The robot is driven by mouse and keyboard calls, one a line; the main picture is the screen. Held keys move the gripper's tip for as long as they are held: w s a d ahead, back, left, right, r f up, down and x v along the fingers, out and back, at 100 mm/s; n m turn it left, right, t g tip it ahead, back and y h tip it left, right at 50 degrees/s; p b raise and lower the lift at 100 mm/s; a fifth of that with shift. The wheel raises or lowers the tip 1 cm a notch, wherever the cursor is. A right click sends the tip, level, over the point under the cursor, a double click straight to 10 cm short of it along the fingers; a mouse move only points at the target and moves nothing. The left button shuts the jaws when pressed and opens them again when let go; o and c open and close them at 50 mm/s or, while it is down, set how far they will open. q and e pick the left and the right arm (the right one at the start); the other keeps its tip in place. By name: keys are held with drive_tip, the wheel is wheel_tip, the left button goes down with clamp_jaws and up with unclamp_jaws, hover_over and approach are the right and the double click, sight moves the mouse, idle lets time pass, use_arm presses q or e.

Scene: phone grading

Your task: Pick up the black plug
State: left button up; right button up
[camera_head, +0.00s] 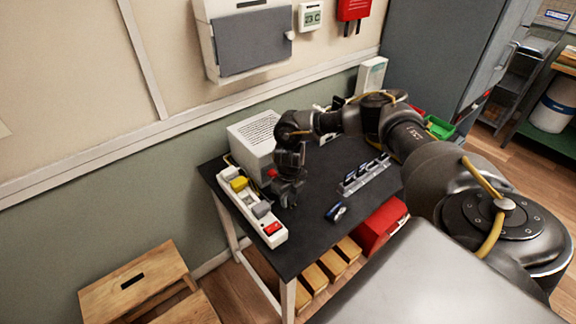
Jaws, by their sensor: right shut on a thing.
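My right gripper (287,194) reaches down over the black table just right of the white power strip (229,174). It is shut on a dark thing, which I take to be the black plug; its outline is hard to tell from the dark fingers and tabletop. The strip lies along the table's left edge with a yellow plug (239,184) and a grey plug (262,210) on it, and a red switch (272,228) at its near end. My left gripper is not in view.
A white box with a vented face (253,140) stands behind the gripper. A rack with several phones (364,175) and a small blue-black item (336,212) lie to the right on the table (300,240). A wooden stool (133,280) stands at the lower left.

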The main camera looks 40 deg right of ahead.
drive_tip(key=shift+r+b, duration=0.45)
drive_tip(key=shift+r, duration=0.15)
drive_tip(key=s+d+r, duration=1)
drive_tip(key=r, duration=0.2)
drive_tip(key=s+a+r+n, duration=0.1)
drive_tip(key=a+r+n, duration=0.1)
drive_tip(key=a+n, duration=1.1)
drive_tip(key=s+a+r+n, duration=0.1)
drive_tip(key=a+r+n, duration=0.2)
drive_tip(key=a+n, duration=1.1)
drive_tip(key=n, duration=0.8)
drive_tip(key=shift+r, duration=0.15)
